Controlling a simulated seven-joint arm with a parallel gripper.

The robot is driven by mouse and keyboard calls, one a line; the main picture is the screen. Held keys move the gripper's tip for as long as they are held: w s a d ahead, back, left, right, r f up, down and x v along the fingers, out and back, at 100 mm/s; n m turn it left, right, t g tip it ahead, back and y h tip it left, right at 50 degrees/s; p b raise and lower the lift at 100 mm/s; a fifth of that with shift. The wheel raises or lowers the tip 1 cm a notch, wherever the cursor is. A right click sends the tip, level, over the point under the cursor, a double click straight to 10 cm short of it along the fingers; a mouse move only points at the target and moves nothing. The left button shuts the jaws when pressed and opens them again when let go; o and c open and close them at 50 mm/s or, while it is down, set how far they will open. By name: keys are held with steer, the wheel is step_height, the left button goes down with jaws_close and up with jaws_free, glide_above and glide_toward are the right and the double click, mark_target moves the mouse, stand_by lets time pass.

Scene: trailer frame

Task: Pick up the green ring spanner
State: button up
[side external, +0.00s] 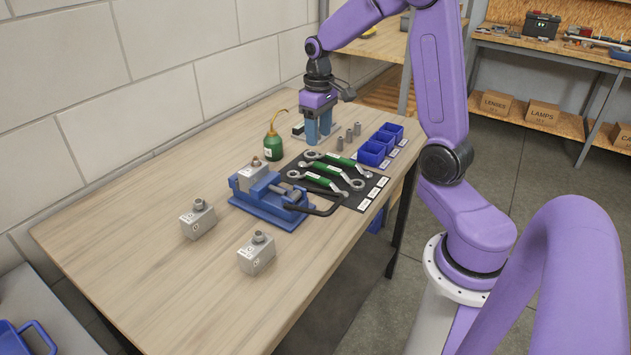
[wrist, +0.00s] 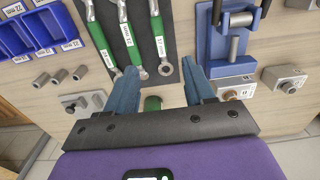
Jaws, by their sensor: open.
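Three green-handled spanners lie side by side on a dark mat (side external: 352,201). They are a far one (side external: 341,161), a middle one (side external: 332,170) and a near one (side external: 318,180). In the wrist view they show as a left (wrist: 101,37), a middle (wrist: 130,45) and a right one (wrist: 158,30). The right one has a closed ring at its near end; which one the task names I cannot tell. My gripper (side external: 318,138) is open and empty, pointing down behind the mat. In the wrist view its blue fingers (wrist: 160,88) are apart, short of the spanners.
A green oil can (side external: 273,146) stands left of my gripper. A blue vise (side external: 268,199) stands beside the mat, its handle reaching near the spanners. Blue bins (side external: 371,154) and small grey sockets (side external: 349,136) are to the right.

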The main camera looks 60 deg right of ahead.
glide_above(317, 177)
steer(key=f, duration=0.7)
steer(key=shift+s+f, duration=0.25)
steer(key=shift+f, duration=0.1)
steer(key=shift+w+f, duration=0.2)
steer(key=shift+f, duration=1.15)
steer(key=shift+w+f, duration=0.15)
steer(key=shift+f, duration=1.2)
jaws_close()
